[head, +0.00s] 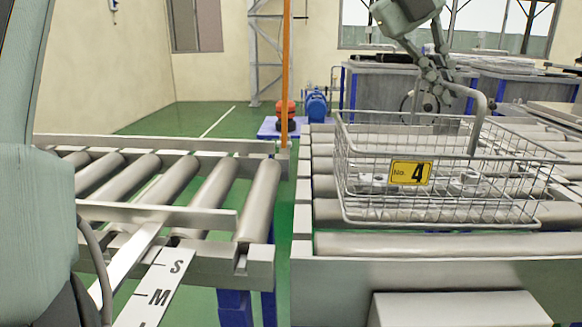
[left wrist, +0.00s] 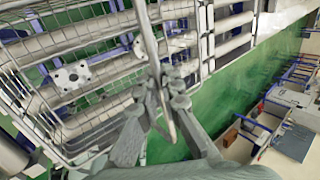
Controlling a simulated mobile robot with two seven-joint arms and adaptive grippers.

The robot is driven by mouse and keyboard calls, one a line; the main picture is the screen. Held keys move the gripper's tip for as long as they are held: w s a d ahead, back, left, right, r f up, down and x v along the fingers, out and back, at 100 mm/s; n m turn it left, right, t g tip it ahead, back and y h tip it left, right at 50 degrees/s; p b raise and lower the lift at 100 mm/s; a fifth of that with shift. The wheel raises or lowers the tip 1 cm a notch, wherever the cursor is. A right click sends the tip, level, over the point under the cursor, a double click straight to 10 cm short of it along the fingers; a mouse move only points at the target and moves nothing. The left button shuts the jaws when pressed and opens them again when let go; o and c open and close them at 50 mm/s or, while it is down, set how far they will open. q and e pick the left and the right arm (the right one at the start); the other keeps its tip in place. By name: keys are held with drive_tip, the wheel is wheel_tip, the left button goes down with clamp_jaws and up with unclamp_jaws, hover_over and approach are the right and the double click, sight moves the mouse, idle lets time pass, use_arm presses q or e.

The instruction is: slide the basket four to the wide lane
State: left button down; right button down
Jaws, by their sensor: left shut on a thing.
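The wire basket four (head: 445,208), with a yellow "No. 4" plate (head: 410,173), sits on the rollers of the right-hand lane (head: 400,244) in the head view. Several pale metal parts (head: 374,183) lie inside it. My left gripper (head: 442,84) is above the basket's far side, shut on its raised handle (head: 483,104). In the left wrist view the fingers (left wrist: 166,88) close around the handle bar (left wrist: 149,38), with the basket mesh (left wrist: 35,95) to the left. My right gripper is not in view.
A left-hand roller lane (head: 208,192) stands empty, separated by a gap over green floor from the right-hand lane. An orange post (head: 286,75) stands at the gap's far end. A strip marked S and M (head: 160,285) lies at the near left. Blue-framed benches (head: 385,92) stand behind.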

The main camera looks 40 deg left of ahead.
use_arm(q)
drive_tip(key=shift+w+r, duration=0.1)
drive_tip(key=shift+r, duration=0.05)
drive_tip(key=shift+w+d, duration=0.7)
drive_tip(key=shift+d, duration=0.2)
drive_tip(key=shift+w+d, duration=0.7)
drive_tip(key=shift+d, duration=0.2)
drive_tip(key=c, duration=1.6)
unclamp_jaws()
wheel_tip(320, 180, up, 8)
drive_tip(key=shift+s+f, duration=0.1)
drive_tip(key=v, duration=1.2)
drive_tip(key=shift+a, duration=0.1)
